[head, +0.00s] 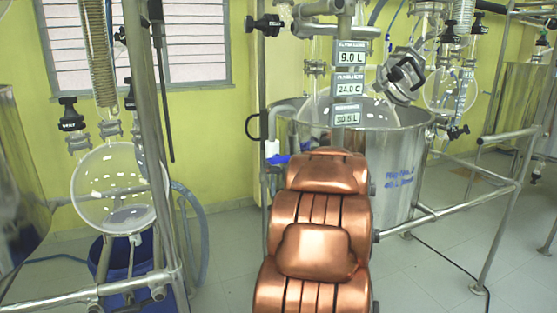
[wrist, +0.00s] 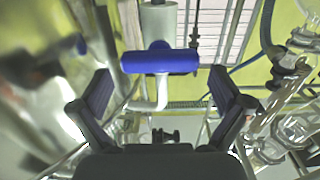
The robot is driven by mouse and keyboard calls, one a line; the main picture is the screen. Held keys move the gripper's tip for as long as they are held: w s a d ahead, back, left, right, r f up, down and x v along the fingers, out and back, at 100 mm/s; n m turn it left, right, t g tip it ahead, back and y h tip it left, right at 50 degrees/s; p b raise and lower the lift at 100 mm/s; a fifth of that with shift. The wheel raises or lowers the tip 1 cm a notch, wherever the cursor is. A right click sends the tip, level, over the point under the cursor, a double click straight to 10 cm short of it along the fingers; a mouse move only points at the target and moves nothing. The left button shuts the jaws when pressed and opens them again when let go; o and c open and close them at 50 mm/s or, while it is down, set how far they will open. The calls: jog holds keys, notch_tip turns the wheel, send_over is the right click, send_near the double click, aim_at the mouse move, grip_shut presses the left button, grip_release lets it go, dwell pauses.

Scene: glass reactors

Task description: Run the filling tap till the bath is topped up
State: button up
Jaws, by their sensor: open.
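The filling tap has a blue handle (head: 278,159) on a white fitting (head: 271,148) at the left side of the metal bath (head: 402,165). In the wrist view the blue handle (wrist: 160,61) lies crosswise between and just beyond the fingertips of my gripper (wrist: 160,82). My gripper is open, with visible gaps between both fingers and the handle. In the head view my copper arm hides the gripper. The bath is a wide steel tub with blue writing on its wall; its water level is hard to make out. Display plates (head: 350,86) above it read 9.0 L, 24.0 C and apparently 30.5 L.
Steel frame rails (head: 470,210) surround the bath on the right. A round glass flask (head: 113,190) hangs at the left above a blue bucket (head: 125,268). A black cable crosses the floor at right. Pale floor (head: 430,285) is open at front right.

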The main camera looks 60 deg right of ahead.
aim_at(279, 161)
jog(key=shift+x, duration=1.55)
jog(key=shift+a, duration=0.1)
jog(key=c, duration=0.9)
jog(key=n+b, duration=0.3)
jog(key=n, duration=0.3)
jog(key=shift+w+a+f, duration=0.1)
jog(key=shift+f, duration=0.05)
jog(key=n+b, duration=0.1)
jog(key=n, duration=0.1)
jog(key=shift+n+b, duration=0.35)
jog(key=shift+n, duration=0.05)
jog(key=shift+a+n+b, duration=0.1)
jog(key=shift+n+b, duration=0.5)
jog(key=shift+n, duration=0.6)
jog(key=shift+w, duration=0.1)
